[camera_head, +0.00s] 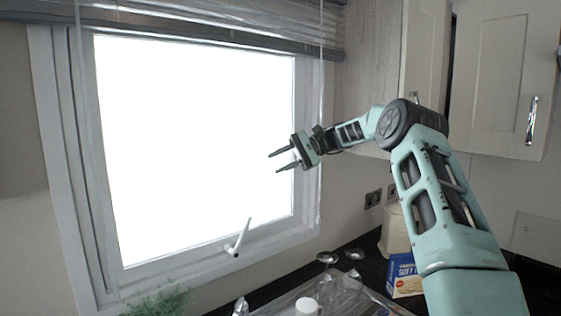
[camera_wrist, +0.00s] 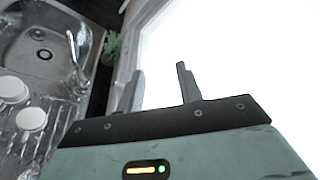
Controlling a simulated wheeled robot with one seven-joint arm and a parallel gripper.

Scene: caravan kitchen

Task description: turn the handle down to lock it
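The window handle (camera_head: 240,238) is a small white lever on the bottom rail of the white window frame (camera_head: 190,258) in the head view. Its bar points up and slightly right from its base. My gripper (camera_head: 273,162) is in front of the window pane, above and to the right of the handle, and touches nothing. Its two dark fingers point left and stand apart with nothing between them. In the wrist view my gripper (camera_wrist: 158,82) also shows its fingers spread and empty. I cannot make out the handle in the wrist view.
Below the window are a sink (camera_wrist: 45,45), a tap (camera_wrist: 74,55), white cups (camera_wrist: 30,118) and a green plant (camera_head: 160,302). A blue and yellow box (camera_head: 403,278) stands on the counter at the right. Cabinets (camera_head: 500,75) hang at upper right. The space before the pane is clear.

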